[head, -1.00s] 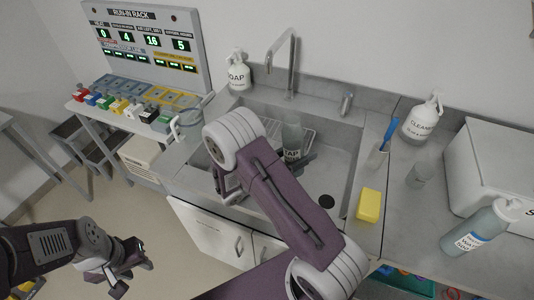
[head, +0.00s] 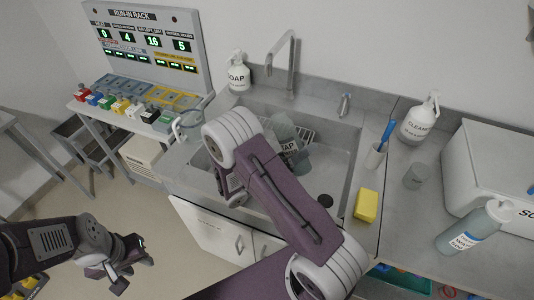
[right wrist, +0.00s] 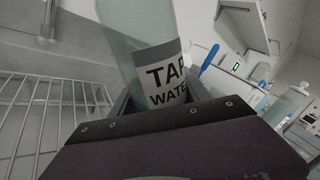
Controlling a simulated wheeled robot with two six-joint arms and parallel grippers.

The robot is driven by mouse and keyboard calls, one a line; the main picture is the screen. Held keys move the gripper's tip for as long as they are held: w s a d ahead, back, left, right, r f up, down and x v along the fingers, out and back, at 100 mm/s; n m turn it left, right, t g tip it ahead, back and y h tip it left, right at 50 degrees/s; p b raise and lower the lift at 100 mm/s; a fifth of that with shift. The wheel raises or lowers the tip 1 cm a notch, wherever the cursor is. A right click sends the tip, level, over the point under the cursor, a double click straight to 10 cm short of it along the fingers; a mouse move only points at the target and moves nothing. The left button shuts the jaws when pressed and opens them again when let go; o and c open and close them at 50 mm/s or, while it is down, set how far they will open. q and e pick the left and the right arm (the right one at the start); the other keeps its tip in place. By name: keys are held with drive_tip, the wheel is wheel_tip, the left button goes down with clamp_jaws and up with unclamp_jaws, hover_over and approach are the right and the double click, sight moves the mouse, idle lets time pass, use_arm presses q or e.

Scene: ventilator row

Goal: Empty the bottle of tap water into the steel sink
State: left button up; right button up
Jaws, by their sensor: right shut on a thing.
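The bottle of tap water (head: 289,147) is a translucent grey-green bottle with a white label, held over the steel sink (head: 342,160). It leans to the left in the head view, partly hidden by my right arm. Whether water is flowing out cannot be seen. My left gripper (head: 130,272) hangs low over the floor, empty, its fingers apart.
A wire rack (right wrist: 38,120) lies in the sink, with a tap (head: 288,62) behind.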

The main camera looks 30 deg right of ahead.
drive_tip(key=shift+s+d+n, duration=0.1)
drive_tip(key=shift+s+n, duration=0.15)
drive_tip(key=shift+n, duration=0.65)
drive_tip(key=shift+s+d+r+n, duration=0.1)
drive_tip(key=shift+s+n, duration=0.3)
drive_tip(key=shift+n, duration=0.4)
drive_tip(key=shift+s+d+r+n+t, duration=0.15)
drive_tip(key=shift+n+t, duration=0.1)
drive_tip(key=shift+n, duration=0.4)
drive_tip(key=shift+s+a+r+n+t, duration=0.1)
drive_tip(key=shift+s+n+t, duration=0.1)
drive_tip(key=shift+n, duration=0.5)
drive_tip(key=shift+s+d+r+n+t, duration=0.15)
drive_tip(key=shift+n+t, duration=0.1)
drive_tip(key=shift+n, duration=0.4)
drive_tip(key=shift+w+a+r+n, duration=0.15)
drive_tip(key=shift+w+n, duration=0.1)
drive_tip(key=shift+n, duration=0.25)
drive_tip(key=shift+w+a+r+n, duration=0.1)
drive_tip(key=shift+w+n, duration=0.1)
drive_tip(key=shift+n, duration=0.3)
drive_tip(key=shift+w+f+n+t+p, duration=0.15)
drive_tip(key=shift+f+n+t+p, duration=0.3)
drive_tip(key=shift+n+p, duration=0.55)
drive_tip(key=shift+w+n+p, duration=0.15)
drive_tip(key=shift+n+p, duration=0.45)
drive_tip(key=shift+p, duration=0.1)
idle(1.6)
